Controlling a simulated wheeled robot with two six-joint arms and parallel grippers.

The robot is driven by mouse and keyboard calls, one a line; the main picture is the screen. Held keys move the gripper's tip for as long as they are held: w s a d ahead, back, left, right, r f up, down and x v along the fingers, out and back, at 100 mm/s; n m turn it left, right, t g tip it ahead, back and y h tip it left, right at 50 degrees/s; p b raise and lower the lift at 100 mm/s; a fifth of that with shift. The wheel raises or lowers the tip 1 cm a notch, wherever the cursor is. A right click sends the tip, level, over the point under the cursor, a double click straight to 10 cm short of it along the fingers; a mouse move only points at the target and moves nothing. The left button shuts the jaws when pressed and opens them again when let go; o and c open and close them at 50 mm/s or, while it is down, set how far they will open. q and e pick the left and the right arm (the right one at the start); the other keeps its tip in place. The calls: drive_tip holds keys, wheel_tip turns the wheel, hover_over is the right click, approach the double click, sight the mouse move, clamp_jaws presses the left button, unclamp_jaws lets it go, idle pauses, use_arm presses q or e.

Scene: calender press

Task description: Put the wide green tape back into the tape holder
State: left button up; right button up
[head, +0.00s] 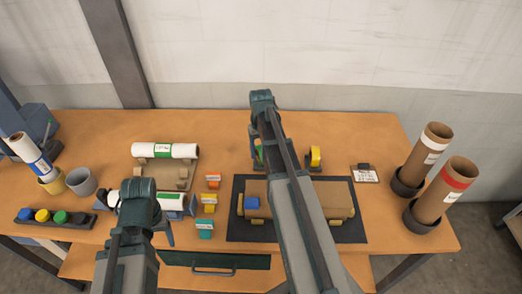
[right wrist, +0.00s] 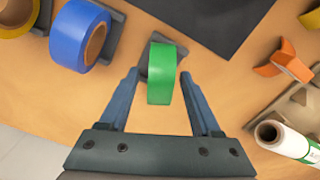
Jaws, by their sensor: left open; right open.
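The wide green tape (right wrist: 161,75) stands on edge between the two spread fingers of my right gripper (right wrist: 160,74) in the right wrist view. The fingers are open, one on each side, and seem apart from the tape. A dark grey tape holder (right wrist: 146,60) shows partly behind the tape; I cannot tell whether the tape is seated in it. In the head view only a sliver of the green tape (head: 258,153) shows beside my right arm. My left gripper (head: 166,232) is open, low at the left front of the bench, mostly hidden by its own arm.
A blue tape (right wrist: 80,36) stands in a holder beside the green one, and a yellow tape (head: 315,155) beyond it. A dark mat (head: 348,228) carries a brown block. A white roll (head: 165,151) on a cradle lies left. Tall brown tubes (head: 428,152) stand right.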

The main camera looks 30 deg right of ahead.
wheel_tip(320, 180, up, 10)
drive_tip(key=p, duration=0.9)
drive_tip(key=shift+f, duration=0.1)
drive_tip(key=s+a+n, duration=0.2)
drive_tip(key=s+a, duration=0.3)
drive_tip(key=a, duration=0.5)
drive_tip(key=s+a+n, duration=0.1)
drive_tip(key=s+a, duration=0.5)
drive_tip(key=a, duration=0.4)
drive_tip(key=s+a+n+h, duration=0.1)
drive_tip(key=s+a, duration=0.4)
drive_tip(key=a, duration=0.5)
drive_tip(key=shift+s+a+n, duration=0.25)
drive_tip(key=shift+n, duration=0.55)
wheel_tip(320, 180, down, 6)
drive_tip(key=b, duration=0.6)
drive_tip(key=shift+r, duration=0.3)
